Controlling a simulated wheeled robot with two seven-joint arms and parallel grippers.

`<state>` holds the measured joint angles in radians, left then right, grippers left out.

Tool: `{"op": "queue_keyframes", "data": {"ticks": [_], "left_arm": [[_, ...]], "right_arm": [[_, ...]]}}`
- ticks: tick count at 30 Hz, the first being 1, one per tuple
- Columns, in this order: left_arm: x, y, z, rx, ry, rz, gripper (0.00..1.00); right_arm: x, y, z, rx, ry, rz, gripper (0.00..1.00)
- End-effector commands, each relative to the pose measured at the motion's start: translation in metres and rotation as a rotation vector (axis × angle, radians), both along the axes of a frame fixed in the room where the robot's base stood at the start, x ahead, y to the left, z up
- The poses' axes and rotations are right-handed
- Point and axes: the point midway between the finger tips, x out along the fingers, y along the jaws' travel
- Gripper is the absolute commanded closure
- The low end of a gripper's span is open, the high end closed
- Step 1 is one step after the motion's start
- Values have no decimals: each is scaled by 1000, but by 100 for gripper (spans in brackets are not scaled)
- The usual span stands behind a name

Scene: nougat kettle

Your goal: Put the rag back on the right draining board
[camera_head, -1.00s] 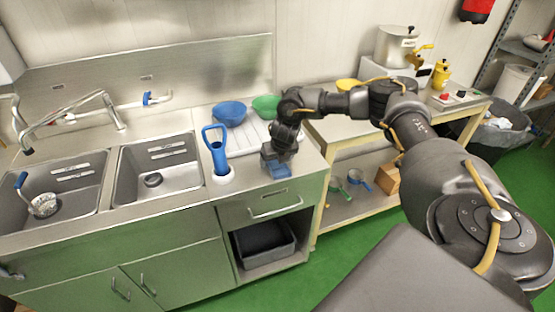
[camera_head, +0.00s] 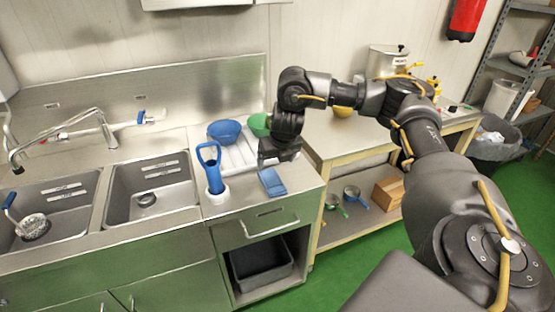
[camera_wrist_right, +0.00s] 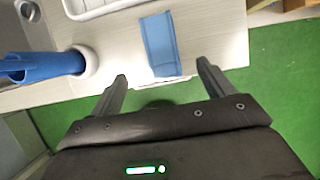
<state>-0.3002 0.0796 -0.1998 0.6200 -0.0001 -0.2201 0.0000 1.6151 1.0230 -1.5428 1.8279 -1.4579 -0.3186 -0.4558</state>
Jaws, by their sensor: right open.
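The blue rag (camera_head: 272,181) lies folded on the right draining board (camera_head: 246,196), near its front edge and right of the blue-handled tool. In the right wrist view the rag (camera_wrist_right: 160,44) lies flat on the steel, beyond and between the open fingertips. My right gripper (camera_head: 275,160) is above and just behind the rag in the head view. In the right wrist view my right gripper (camera_wrist_right: 160,76) has its fingers spread with nothing between them; the rag is apart from both. My left gripper is not in view.
A blue-handled tool (camera_head: 211,165) stands in a white holder left of the rag. A blue bowl (camera_head: 224,132) and a green bowl (camera_head: 258,125) sit behind on a white rack. Two sinks are at left, and a lower table (camera_head: 345,146) at right.

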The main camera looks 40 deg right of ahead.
Motion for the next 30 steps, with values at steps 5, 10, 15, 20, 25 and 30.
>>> {"op": "queue_keyframes", "data": {"ticks": [5,10,15,20,25,30], "left_arm": [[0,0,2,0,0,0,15],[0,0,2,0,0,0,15],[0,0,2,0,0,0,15],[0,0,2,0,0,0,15],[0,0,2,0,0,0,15],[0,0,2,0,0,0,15]], "right_arm": [[-4,1,8,1,2,0,19],[-4,1,7,1,2,-1,19],[-3,2,7,3,2,1,19],[4,48,-16,94,2,41,19],[3,188,-70,428,18,98,19],[-21,319,-90,843,63,48,19]]}}
